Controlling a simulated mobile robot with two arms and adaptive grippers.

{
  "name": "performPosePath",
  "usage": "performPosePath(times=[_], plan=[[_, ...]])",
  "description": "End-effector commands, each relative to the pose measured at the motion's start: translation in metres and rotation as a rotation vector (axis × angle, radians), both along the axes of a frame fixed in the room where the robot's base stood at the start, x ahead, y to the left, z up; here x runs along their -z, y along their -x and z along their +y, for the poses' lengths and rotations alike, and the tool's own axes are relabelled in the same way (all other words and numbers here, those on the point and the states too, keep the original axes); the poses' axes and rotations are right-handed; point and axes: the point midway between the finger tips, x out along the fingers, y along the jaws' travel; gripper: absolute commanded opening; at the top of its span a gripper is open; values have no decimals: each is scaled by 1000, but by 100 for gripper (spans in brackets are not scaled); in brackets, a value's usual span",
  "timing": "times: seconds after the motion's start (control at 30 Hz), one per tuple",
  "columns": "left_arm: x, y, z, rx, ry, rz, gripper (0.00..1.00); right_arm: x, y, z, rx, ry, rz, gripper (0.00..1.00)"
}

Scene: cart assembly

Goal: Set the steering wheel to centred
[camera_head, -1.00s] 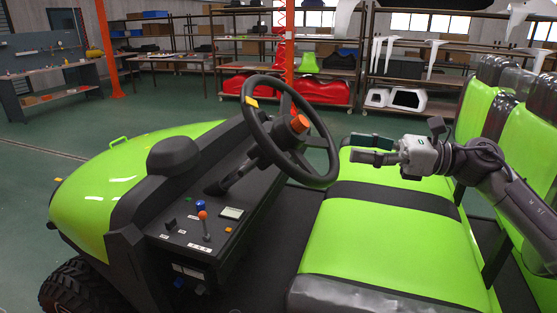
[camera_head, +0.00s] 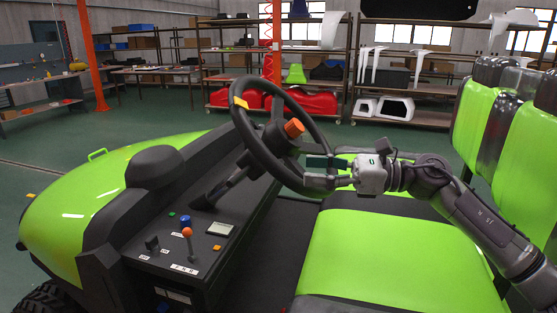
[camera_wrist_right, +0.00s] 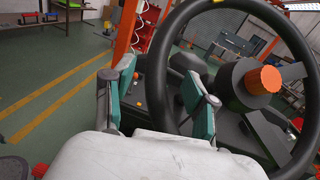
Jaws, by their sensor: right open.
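The black steering wheel (camera_head: 326,140) stands tilted above the dashboard, with a yellow mark (camera_head: 240,102) on the upper left of its rim and an orange knob (camera_head: 294,128) at its hub. My right gripper (camera_head: 318,171) is open at the wheel's lower right rim. In the right wrist view the wheel (camera_wrist_right: 155,90) fills the right side, and its near rim passes between the two green-padded fingers (camera_wrist_right: 158,74). I cannot tell whether a finger touches the rim. My left gripper is not in view.
The green seat (camera_head: 375,250) lies below my right arm, with green backrests (camera_head: 525,130) at the right. Shelves (camera_head: 390,85) stand far behind.

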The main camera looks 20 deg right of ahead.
Motion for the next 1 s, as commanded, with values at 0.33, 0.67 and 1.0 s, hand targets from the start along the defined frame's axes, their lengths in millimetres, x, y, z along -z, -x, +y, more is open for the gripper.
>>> performPosePath(times=[0.33, 0.67, 1.0], plan=[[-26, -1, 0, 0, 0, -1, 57, -3, -28, 56, 0, -1, 0, 57], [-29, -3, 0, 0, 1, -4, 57, 0, -33, 67, 1, 1, 0, 57], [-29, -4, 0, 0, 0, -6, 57, 0, -33, 66, 1, 0, 1, 22]])
